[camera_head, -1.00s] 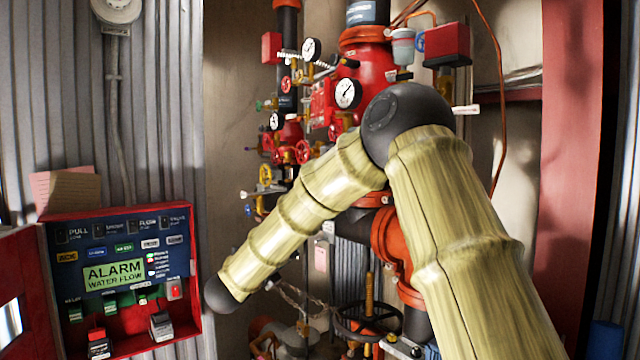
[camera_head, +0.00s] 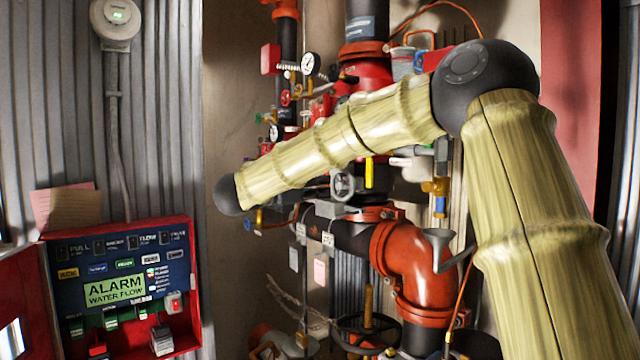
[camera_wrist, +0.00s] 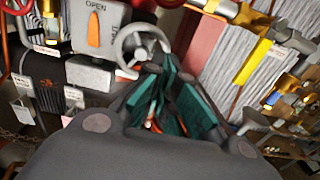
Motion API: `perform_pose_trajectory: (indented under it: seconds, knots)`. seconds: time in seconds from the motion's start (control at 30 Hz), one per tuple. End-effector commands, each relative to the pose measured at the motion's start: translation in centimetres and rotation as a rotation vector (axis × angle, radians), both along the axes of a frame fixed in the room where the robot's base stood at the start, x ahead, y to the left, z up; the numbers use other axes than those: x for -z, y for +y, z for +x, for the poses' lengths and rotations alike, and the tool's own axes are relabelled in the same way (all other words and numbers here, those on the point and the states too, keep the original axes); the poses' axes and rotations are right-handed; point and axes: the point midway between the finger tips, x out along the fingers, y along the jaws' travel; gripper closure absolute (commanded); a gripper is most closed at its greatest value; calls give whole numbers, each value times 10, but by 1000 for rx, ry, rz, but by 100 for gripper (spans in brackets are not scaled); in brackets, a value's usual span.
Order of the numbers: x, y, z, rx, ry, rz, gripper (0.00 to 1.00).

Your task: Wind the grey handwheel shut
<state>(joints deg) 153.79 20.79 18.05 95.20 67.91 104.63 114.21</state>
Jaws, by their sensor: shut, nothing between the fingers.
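The small grey handwheel (camera_head: 343,184) shows below my forearm in the head view, on a grey housing at the riser. It also shows in the wrist view (camera_wrist: 128,40), at the top, just beyond my fingertips. My gripper (camera_wrist: 163,70) has dark fingers with green pads. It is shut and empty, and its tips overlap the wheel's lower right edge in the picture. I cannot tell whether they touch it. Beside the wheel, a grey box marked OPEN bears an orange pointer (camera_wrist: 94,29). In the head view my gripper is not visible.
A yellow handle (camera_head: 369,173) hangs right of the wheel. An orange elbow pipe (camera_head: 412,265) and a larger dark handwheel (camera_head: 368,334) are below. Gauges (camera_head: 310,64) and red valves crowd above. A red alarm panel (camera_head: 120,285) stands at the left.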

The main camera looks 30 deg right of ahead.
Motion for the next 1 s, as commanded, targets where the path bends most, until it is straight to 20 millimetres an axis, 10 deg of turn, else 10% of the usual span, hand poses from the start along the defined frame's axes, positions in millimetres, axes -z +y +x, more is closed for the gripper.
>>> perform_pose_trajectory:
  seconds: [0.7, 1.0]
  knots:
    - [-34, -38, 33, 1, 2, 0, 100]
    - [-7, -34, 56, -1, 2, -1, 100]
